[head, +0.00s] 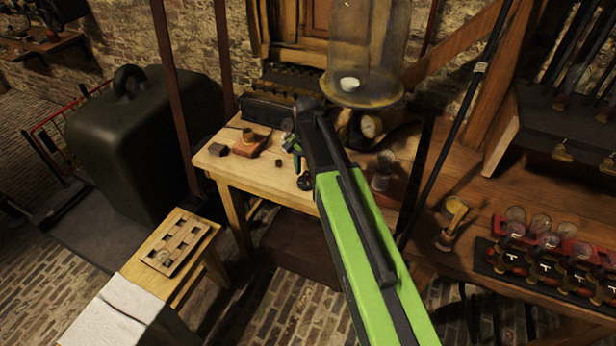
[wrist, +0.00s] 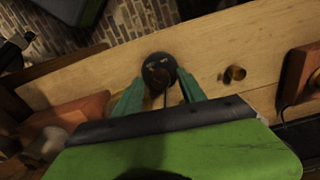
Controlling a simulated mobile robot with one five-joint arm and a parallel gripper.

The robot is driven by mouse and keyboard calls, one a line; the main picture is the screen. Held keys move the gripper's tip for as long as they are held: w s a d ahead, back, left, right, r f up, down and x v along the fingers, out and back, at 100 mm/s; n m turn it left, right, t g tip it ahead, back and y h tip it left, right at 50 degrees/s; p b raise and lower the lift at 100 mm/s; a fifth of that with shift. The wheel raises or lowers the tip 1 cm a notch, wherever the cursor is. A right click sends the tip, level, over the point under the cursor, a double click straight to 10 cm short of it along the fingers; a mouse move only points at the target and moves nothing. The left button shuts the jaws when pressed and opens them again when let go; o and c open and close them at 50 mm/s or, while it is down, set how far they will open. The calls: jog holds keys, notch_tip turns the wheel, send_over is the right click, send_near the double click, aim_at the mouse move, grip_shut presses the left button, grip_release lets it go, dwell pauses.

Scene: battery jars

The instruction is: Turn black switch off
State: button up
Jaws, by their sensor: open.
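A round black switch (wrist: 158,70) sits on the light wooden table (wrist: 100,75) in the wrist view. Its middle is partly dark and its lever position cannot be told. My gripper (wrist: 160,88) is open, with one green finger on each side of the switch's near edge and nothing held. Whether the fingers touch it cannot be told. In the head view the switch (head: 304,182) shows near the table's front edge, beside and below my gripper (head: 294,152). My green and black arm hides part of the table.
Another reddish block (wrist: 68,113) lies left. A glass jar (head: 368,50) stands behind my arm.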

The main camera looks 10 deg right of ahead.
aim_at(307, 173)
jog(key=shift+r, duration=0.1)
jog(key=shift+c, duration=0.5)
grip_shut()
jog(key=shift+n, duration=0.6)
jog(key=shift+o, duration=0.5)
grip_release()
jog(key=shift+r, duration=0.1)
notch_tip(307, 173, up, 17)
jog(key=p, duration=1.7)
